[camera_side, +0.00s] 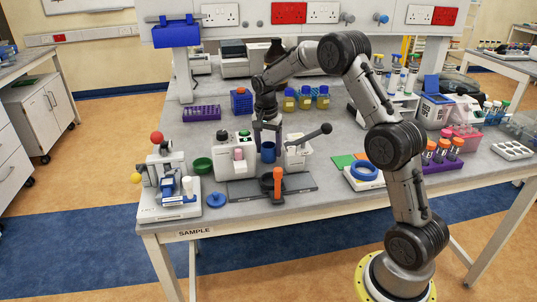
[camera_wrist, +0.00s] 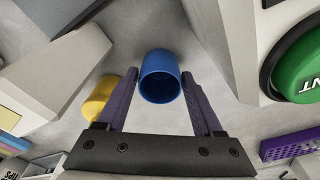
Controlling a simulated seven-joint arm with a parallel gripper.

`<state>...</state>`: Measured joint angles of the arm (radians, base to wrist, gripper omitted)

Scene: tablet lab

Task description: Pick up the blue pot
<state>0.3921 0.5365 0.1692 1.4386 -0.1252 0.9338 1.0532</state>
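The blue pot (camera_side: 268,152) stands upright on the bench between two white machines, below my gripper (camera_side: 267,128). In the wrist view, the blue pot (camera_wrist: 160,78) shows its open mouth, between and just beyond the fingers of my gripper (camera_wrist: 160,72). The gripper is open, with one dark finger on each side of the pot. A gap shows between each finger and the pot's wall, so I see no contact. In the side view the fingers are small and dark, and their exact height against the pot is hard to tell.
A white machine with a green button (camera_side: 244,134) stands close left. A white machine with a black lever (camera_side: 298,152) stands close right. An orange-handled tool (camera_side: 277,182) rises in front on a dark plate. A yellow object (camera_wrist: 100,97) shows beside the left finger.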

